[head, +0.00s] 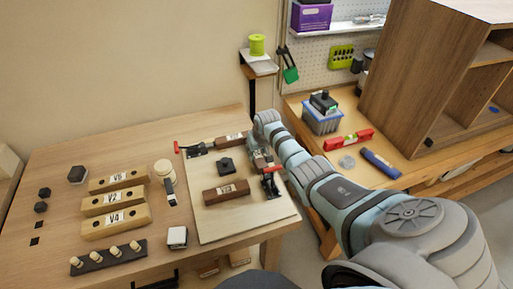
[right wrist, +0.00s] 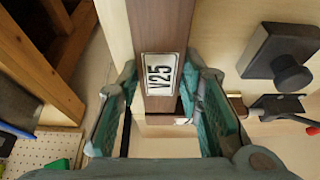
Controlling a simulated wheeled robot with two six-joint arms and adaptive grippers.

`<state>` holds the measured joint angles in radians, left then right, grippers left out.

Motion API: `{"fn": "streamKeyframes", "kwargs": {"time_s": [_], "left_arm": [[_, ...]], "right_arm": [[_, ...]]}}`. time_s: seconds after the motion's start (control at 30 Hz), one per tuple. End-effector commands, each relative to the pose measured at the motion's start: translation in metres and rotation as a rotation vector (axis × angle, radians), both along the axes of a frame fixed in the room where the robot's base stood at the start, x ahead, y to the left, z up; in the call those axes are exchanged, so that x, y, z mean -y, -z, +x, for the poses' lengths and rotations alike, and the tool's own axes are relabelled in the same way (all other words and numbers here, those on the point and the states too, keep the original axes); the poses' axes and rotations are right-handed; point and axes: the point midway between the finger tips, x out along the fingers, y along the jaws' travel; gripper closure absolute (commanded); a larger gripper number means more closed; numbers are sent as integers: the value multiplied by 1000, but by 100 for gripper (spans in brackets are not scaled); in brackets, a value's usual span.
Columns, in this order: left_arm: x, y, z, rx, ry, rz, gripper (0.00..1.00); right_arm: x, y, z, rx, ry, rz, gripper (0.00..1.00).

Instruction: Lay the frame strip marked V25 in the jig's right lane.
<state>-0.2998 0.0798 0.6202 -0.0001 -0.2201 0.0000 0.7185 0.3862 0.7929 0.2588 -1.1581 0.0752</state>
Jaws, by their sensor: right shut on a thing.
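The dark brown frame strip marked V25 (right wrist: 158,73) is between the fingers of my right gripper (right wrist: 158,112), which is shut on it. Its label faces the right wrist camera. In the head view my right gripper (head: 262,152) is over the right side of the jig (head: 213,228), a pale board, and hides much of the strip. I cannot tell whether the strip touches the board. One dark strip (head: 226,192) lies along the jig's front and another (head: 229,141) along its back. A black knobbed block (head: 227,166) sits in the middle. My left gripper is out of view.
Red-handled clamps stand at the jig's back left (head: 196,149) and right side (head: 271,184). Wooden blocks marked V0 (head: 118,179), V2 (head: 113,200) and V4 (head: 116,221) lie left of it.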

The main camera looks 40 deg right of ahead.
Motion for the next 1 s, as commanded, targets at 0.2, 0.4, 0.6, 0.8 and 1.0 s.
{"fn": "streamKeyframes", "kwargs": {"time_s": [0.2, 0.4, 0.6, 0.8, 1.0], "left_arm": [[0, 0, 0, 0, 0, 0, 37], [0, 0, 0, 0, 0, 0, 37], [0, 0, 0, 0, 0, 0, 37], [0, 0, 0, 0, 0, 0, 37], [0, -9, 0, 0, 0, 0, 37]], "right_arm": [[0, 1, 0, -2, 0, 1, 62], [0, 1, 0, -2, 0, 1, 44], [0, 1, -1, -2, 0, 1, 37], [0, 1, 0, -2, 0, 1, 37], [-1, -6, -2, -2, -1, 0, 37]]}}
